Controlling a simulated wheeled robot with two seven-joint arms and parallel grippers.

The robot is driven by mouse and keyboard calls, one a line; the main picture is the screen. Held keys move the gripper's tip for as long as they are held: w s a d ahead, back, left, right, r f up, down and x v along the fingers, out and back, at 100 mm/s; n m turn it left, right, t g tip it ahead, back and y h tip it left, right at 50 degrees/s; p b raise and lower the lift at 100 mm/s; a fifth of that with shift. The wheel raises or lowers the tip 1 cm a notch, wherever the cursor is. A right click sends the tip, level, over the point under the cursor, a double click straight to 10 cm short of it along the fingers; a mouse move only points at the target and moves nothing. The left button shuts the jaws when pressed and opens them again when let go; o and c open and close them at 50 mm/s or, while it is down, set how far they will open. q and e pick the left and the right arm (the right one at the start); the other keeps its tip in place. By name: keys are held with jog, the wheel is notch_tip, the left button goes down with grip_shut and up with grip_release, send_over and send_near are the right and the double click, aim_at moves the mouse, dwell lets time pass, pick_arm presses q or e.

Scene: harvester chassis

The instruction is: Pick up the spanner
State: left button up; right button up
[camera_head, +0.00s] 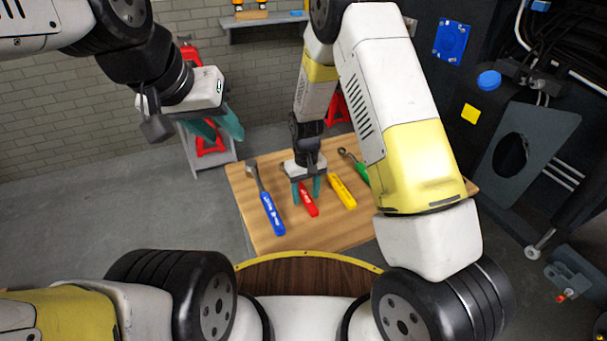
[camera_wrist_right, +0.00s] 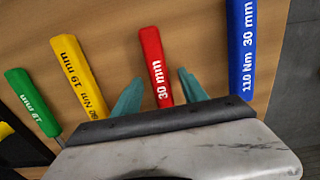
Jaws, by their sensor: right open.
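Several tools with coloured handles lie side by side on a wooden table (camera_head: 258,228). A blue-handled tool (camera_head: 271,214) with a grey shaft lies at the left, then a red-handled tool (camera_head: 308,202), a yellow-handled tool (camera_head: 343,191) and a green-handled tool (camera_head: 361,172). Which one is the spanner I cannot tell for sure. My right gripper (camera_head: 306,190) is open, pointing down at the red handle. In the right wrist view, the red handle (camera_wrist_right: 154,62) lies between the teal fingers, apart from both. My left gripper (camera_head: 217,128) is open and empty, left of the table, in the air.
A grey wall shelf (camera_head: 262,20) and red stands (camera_head: 208,140) are behind the table. Dark machinery with a blue cap (camera_head: 489,80) stands at the right. The blue handle (camera_wrist_right: 241,45) and yellow handle (camera_wrist_right: 80,75) flank my right gripper. Floor at the left is clear.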

grip_shut()
dwell(1.4)
